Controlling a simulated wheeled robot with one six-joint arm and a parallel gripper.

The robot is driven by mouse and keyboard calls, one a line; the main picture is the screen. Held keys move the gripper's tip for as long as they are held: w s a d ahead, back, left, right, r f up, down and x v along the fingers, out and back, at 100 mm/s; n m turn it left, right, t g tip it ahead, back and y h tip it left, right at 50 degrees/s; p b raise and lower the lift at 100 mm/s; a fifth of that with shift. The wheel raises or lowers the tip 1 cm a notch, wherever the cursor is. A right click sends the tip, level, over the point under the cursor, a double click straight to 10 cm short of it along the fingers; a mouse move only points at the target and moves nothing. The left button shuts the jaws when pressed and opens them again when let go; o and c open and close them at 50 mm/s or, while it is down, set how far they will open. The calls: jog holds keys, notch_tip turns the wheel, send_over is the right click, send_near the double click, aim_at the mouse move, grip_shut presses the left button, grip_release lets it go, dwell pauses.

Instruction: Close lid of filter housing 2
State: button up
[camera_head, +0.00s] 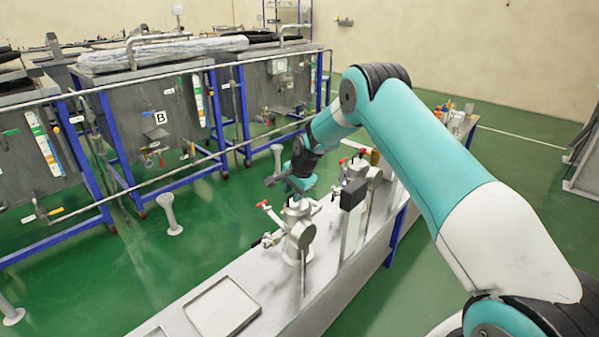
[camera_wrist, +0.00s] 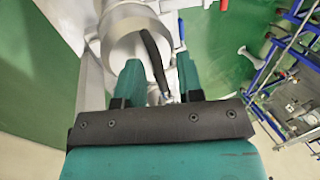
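Two metal filter housings stand on the steel bench, a nearer one (camera_head: 297,213) and a farther one (camera_head: 374,173). No number is readable on either. A round metal disc (camera_head: 305,236) shows upright at the nearer housing's side; I cannot tell if it is its lid. My gripper (camera_head: 300,184) is above and just behind the nearer housing. In the wrist view, my gripper (camera_wrist: 157,76) has its two teal fingers apart. A dark curved bar (camera_wrist: 153,58) shows between them, in front of a round metal opening (camera_wrist: 125,45). Contact with the bar cannot be told.
Red-handled valves (camera_head: 264,204) stick out beside the nearer housing. A grey upright box (camera_head: 352,194) stands between the housings. A shallow tray (camera_head: 190,309) lies on the bench's near end. Grey tanks in blue frames (camera_head: 105,130) stand behind, with green floor between.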

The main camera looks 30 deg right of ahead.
jog(key=v, duration=1.5)
jog(key=shift+r, duration=0.35)
jog(key=shift+s, duration=0.1)
